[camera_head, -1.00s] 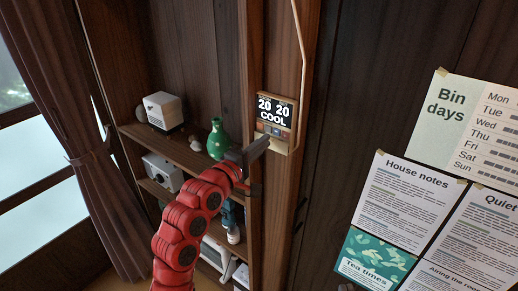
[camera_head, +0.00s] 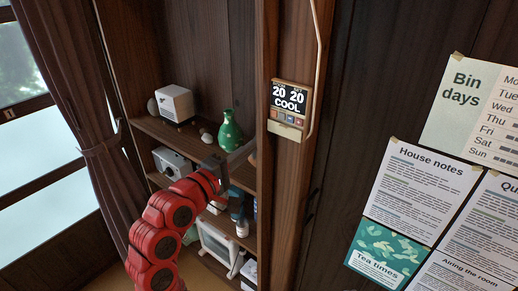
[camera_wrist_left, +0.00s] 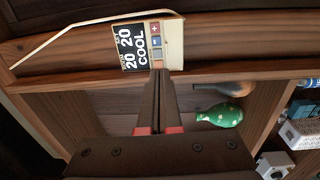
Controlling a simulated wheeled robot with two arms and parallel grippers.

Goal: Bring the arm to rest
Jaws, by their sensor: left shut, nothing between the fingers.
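My left arm (camera_head: 165,225) is red and reaches up from the bottom left in the head view. Its gripper (camera_head: 245,152) is shut and empty, in front of the shelf unit and below and left of the wall control panel (camera_head: 290,108). The panel reads 20, 20 and COOL. In the left wrist view the shut fingers (camera_wrist_left: 158,90) point toward the panel (camera_wrist_left: 150,45) on its post, with its buttons near the tips in the picture. I cannot tell the exact gap; in the head view they look apart. My right gripper is not in view.
The shelf (camera_head: 185,140) holds a green vase (camera_head: 230,132), a white box-like device (camera_head: 175,102) and several small items. A curtain (camera_head: 105,140) hangs at the left. Paper notices (camera_head: 420,180) are on the dark wall at right. The wall before the panel is free.

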